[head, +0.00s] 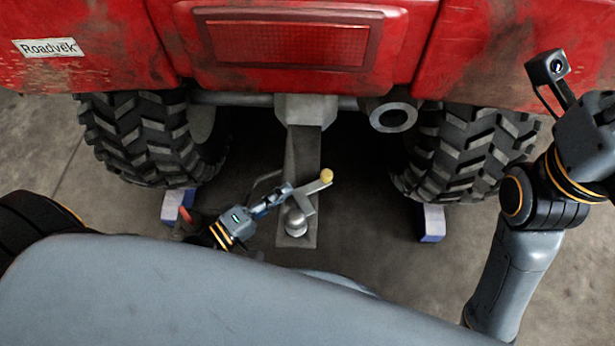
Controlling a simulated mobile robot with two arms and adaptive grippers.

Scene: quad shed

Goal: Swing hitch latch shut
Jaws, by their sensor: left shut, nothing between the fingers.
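The hitch latch (315,186) is a flat grey metal bar with a yellow knob (326,175) at its upper right end. It lies slanted across the drawbar (303,150), just above the round metal hitch ball (296,222), and looks apart from the ball. My left gripper (287,190) reaches in from the lower left, shut with nothing in it. Its tips are at the latch's left side; I cannot tell whether they touch it. The latch's pivot is hard to make out. My right arm is at the right edge, with its fingertips out of frame.
The red quad's rear (120,50) overhangs the hitch. Its left tyre (150,135) and right tyre (468,150) flank the drawbar, with blue-and-white blocks (432,222) by them. An exhaust pipe (392,115) sits right of the drawbar. Concrete floor right of the ball is clear.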

